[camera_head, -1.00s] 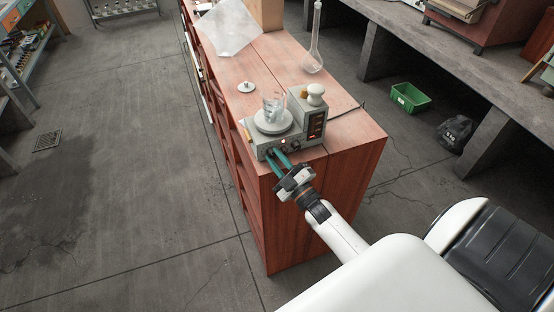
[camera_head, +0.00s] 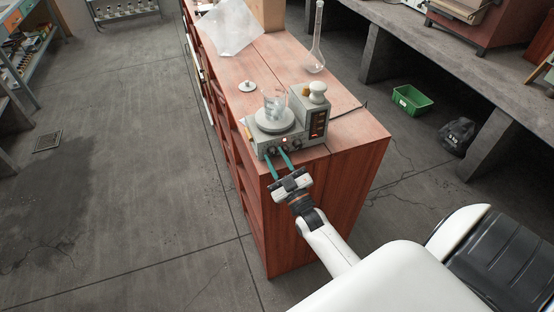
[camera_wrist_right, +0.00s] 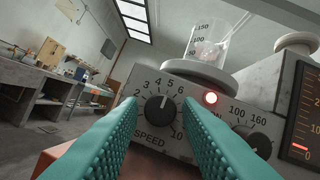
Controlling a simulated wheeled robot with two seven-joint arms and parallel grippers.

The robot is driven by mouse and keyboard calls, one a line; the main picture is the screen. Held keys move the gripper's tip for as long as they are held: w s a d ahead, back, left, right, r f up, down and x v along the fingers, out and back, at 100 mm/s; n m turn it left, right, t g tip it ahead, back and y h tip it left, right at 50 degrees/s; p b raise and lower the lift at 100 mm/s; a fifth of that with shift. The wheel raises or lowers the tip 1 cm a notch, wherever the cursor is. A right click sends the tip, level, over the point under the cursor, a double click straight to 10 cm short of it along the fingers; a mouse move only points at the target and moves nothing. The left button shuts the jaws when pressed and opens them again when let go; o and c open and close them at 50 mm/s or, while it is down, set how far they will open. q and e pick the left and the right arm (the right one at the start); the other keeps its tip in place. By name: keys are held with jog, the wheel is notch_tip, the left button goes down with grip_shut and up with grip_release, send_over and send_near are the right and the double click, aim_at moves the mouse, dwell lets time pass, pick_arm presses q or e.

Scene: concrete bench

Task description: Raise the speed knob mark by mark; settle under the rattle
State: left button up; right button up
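The grey stirrer (camera_head: 284,137) stands at the near end of the red cabinet. Its black speed knob (camera_wrist_right: 160,108) faces the right wrist camera, with its white mark pointing up near 5. My right gripper (camera_head: 276,153) is open at the front panel, its teal fingers on either side of the knob with gaps to it in the right wrist view (camera_wrist_right: 160,125). A glass beaker (camera_head: 274,104) with clear contents stands on the round plate (camera_head: 275,122); it also shows in the right wrist view (camera_wrist_right: 207,42). Its stir bar is not clear. My left gripper is out of view.
A second knob (camera_wrist_right: 251,142), a lit red lamp (camera_wrist_right: 211,98) and a scale display (camera_wrist_right: 301,110) sit right of the speed knob. A tall flask (camera_head: 316,50), a small white lidded piece (camera_head: 247,86) and a sheet (camera_head: 229,27) lie farther back on the cabinet.

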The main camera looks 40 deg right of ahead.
jog(key=b+v, duration=0.3)
jog(key=v, duration=0.9)
jog(key=s+a+f+g+y, duration=0.1)
jog(key=s+a+f+g, duration=0.2)
jog(key=f, duration=0.7)
jog(key=s+a+f+m+g, duration=0.15)
jog(key=f+g, duration=0.25)
jog(key=f, duration=0.6)
jog(key=s+a+f+g+y, duration=0.1)
jog(key=s+a+f+g, duration=0.2)
jog(key=f, duration=0.6)
jog(key=s+f+g, duration=0.5)
jog(key=s+f, duration=0.3)
jog(key=s, duration=0.4)
jog(key=s+f+g, duration=0.6)
jog(key=s+f, duration=0.2)
jog(key=s, duration=0.5)
jog(key=shift+s+a+f, duration=0.2)
jog(key=shift+s+a, duration=0.05)
jog(key=shift+a, duration=0.05)
